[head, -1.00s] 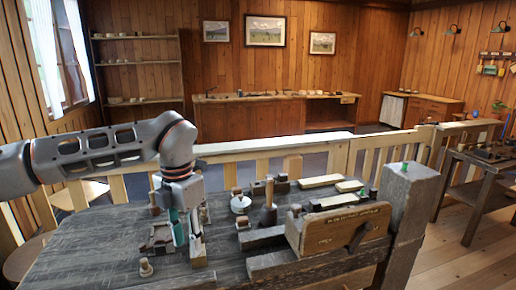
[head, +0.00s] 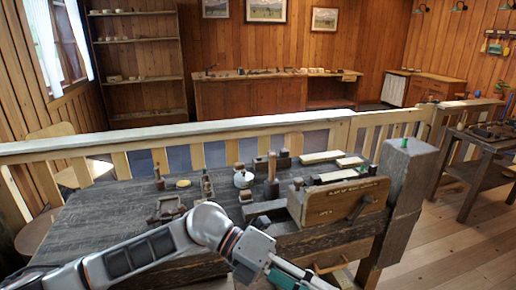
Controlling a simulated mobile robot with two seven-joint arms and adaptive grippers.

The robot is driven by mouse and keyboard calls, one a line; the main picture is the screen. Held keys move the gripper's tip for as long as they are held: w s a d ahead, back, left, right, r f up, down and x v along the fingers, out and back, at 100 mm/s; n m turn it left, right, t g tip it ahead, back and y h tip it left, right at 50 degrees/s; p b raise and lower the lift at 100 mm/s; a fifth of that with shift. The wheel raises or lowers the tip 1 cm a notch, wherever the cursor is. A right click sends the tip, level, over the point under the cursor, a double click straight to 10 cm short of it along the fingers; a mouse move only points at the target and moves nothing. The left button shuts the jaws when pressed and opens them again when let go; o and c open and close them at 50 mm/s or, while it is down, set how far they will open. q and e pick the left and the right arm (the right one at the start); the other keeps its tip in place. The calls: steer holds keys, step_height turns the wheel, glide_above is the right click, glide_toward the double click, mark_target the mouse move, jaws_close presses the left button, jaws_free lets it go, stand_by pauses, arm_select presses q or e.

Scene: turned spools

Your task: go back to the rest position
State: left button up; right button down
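My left arm comes in from the lower left and crosses the front edge of the dark workbench (head: 105,215). My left gripper (head: 305,280) points down and right in front of the bench, below the wooden vise (head: 322,207). Its fingers run to the bottom edge of the picture, and their gap is not clear. No object shows in it. A small upright wooden piece (head: 158,178) stands at the back left of the bench. My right gripper is out of view.
A dark wooden tray (head: 168,210), a silver round pot (head: 243,179) and an upright wooden tool (head: 271,178) stand on the bench. Pale boards (head: 322,156) lie at the back. A thick post (head: 404,170) rises at the right end.

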arm_select(q)
steer(key=w+r+n+t+h, duration=0.5)
steer(key=n+t+h, duration=0.4)
steer(key=n, duration=0.3)
steer(key=w+a+f+n+t+y, duration=0.3)
steer(key=a+f+n+t+y, duration=0.1)
steer(key=a+f+n+t, duration=0.3)
steer(key=w+a+f+n+t+y, duration=0.35)
steer(key=n+t, duration=0.25)
steer(key=n, duration=0.3)
steer(key=s+a+f+n+g+y, duration=0.1)
steer(key=s+a+f+n+y, duration=0.2)
steer(key=f, duration=0.6)
steer(key=s+a+f+n+g+y, duration=0.2)
steer(key=s+a+f+n+y, duration=0.2)
steer(key=s+a+f, duration=0.3)
steer(key=s+a+f+n+g+y, duration=0.1)
steer(key=s+a+f+n+y, duration=0.3)
steer(key=a+f, duration=0.6)
step_height(320, 180, down, 3)
steer(key=shift+s+a+r+g+y, duration=0.2)
steer(key=shift+s+g+y, duration=0.25)
steer(key=shift+s, duration=0.45)
